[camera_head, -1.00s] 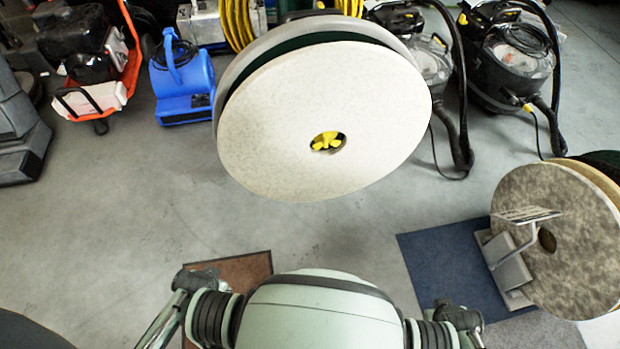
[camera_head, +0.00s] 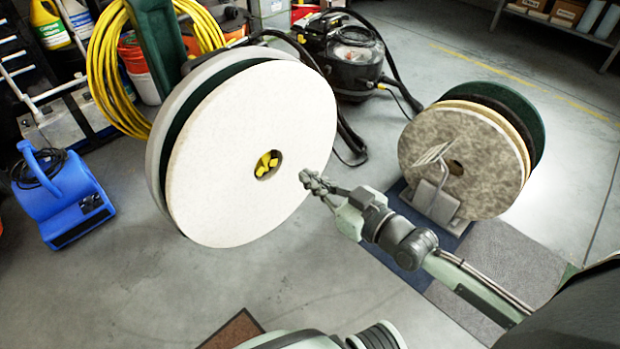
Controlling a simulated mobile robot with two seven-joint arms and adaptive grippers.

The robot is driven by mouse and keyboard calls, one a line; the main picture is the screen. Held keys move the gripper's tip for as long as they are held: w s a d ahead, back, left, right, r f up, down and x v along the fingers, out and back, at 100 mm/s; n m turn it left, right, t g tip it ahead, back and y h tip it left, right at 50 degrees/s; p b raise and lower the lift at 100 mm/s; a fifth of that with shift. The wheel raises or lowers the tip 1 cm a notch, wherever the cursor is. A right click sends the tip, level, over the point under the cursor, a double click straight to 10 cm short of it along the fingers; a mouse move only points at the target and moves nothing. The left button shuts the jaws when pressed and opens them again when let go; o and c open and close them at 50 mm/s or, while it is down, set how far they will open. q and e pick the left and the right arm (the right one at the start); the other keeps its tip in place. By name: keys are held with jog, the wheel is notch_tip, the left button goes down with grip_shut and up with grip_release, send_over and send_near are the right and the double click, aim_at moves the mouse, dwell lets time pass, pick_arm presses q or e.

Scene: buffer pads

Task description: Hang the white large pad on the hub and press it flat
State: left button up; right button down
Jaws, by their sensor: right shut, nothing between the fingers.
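The white large pad (camera_head: 215,165) is a pale disc with a centre hole, in front of a dark green layer and a grey round plate (camera_head: 168,92). The yellow hub (camera_head: 266,165) shows through the pad's hole. The pad's face is tilted towards the right. My right gripper (camera_head: 311,180) is shut and empty, at the right edge of the pad's face. I cannot tell whether it touches the pad. My left gripper is out of view.
A stand (camera_head: 434,202) at right holds several large pads, with a mottled one (camera_head: 437,140) in front. A blue blower (camera_head: 62,195) sits at left. A yellow hose (camera_head: 105,65) and a black vacuum (camera_head: 345,55) are behind. The floor at lower left is clear.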

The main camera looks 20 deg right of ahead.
jog(key=b, duration=0.2)
send_near(259, 144)
jog(key=w, duration=0.1)
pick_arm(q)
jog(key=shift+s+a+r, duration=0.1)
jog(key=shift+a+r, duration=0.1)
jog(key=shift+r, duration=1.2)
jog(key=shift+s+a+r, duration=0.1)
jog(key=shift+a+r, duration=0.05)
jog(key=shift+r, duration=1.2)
pick_arm(e)
jog(key=shift+x, duration=1)
jog(key=shift+a+f, duration=0.15)
jog(key=shift+b+x, duration=0.3)
jog(key=shift+x, duration=2.55)
pick_arm(q)
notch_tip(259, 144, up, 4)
jog(key=p, duration=0.4)
pick_arm(e)
jog(key=v, duration=1)
